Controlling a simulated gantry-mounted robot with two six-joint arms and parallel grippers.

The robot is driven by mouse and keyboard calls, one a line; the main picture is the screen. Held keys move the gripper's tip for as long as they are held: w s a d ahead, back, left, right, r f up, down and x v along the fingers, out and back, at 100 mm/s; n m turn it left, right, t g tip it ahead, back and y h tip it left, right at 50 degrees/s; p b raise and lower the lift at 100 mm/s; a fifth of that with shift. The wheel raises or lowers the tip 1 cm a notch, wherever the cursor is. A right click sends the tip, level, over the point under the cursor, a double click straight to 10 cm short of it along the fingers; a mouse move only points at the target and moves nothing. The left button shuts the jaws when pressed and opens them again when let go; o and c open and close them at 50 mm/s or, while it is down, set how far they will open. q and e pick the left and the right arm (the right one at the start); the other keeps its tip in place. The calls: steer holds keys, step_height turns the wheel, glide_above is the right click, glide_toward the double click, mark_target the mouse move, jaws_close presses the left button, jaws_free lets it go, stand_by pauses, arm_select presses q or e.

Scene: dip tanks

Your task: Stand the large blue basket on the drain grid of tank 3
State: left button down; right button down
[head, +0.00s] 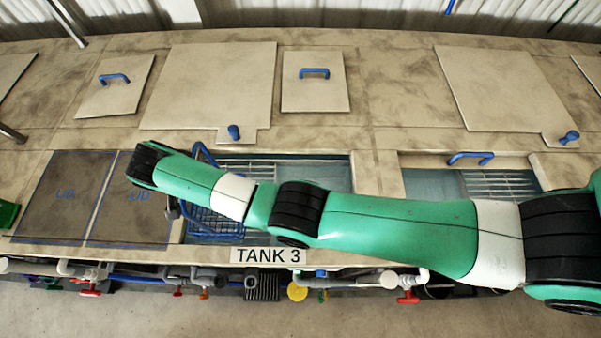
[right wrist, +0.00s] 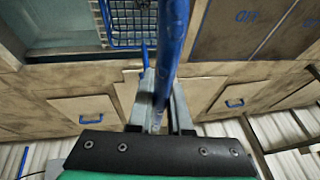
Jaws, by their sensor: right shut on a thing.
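The large blue basket (head: 213,223) is at the left end of tank 3 (head: 325,172), partly hidden by my right arm. Its wire mesh also shows in the right wrist view (right wrist: 130,24). The drain grid (head: 247,168) of tank 3 shows as pale slats behind my arm. My right gripper (right wrist: 161,88) is shut on the basket's thick blue handle, which runs up between the fingers. In the head view that gripper is mostly hidden behind the arm. I cannot tell whether the basket touches the grid or hangs above it. My left gripper is not in view.
Two dark lid spots (head: 62,195) outlined in blue lie left of tank 3. A neighbouring tank (head: 430,184) on the right holds slats and a blue handle (head: 470,158). Pale lids (head: 315,82) lie behind. Pipes and valves (head: 408,297) run along the front.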

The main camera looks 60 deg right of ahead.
stand_by(0.3)
step_height(320, 180, down, 8)
steer(key=b, duration=0.4)
steer(key=shift+r, duration=0.15)
steer(key=shift+f+b, duration=0.35)
steer(key=shift+f, duration=0.25)
stand_by(0.5)
steer(key=c, duration=0.9)
jaws_free()
steer(key=shift+w, duration=0.1)
steer(key=shift+o, duration=0.7)
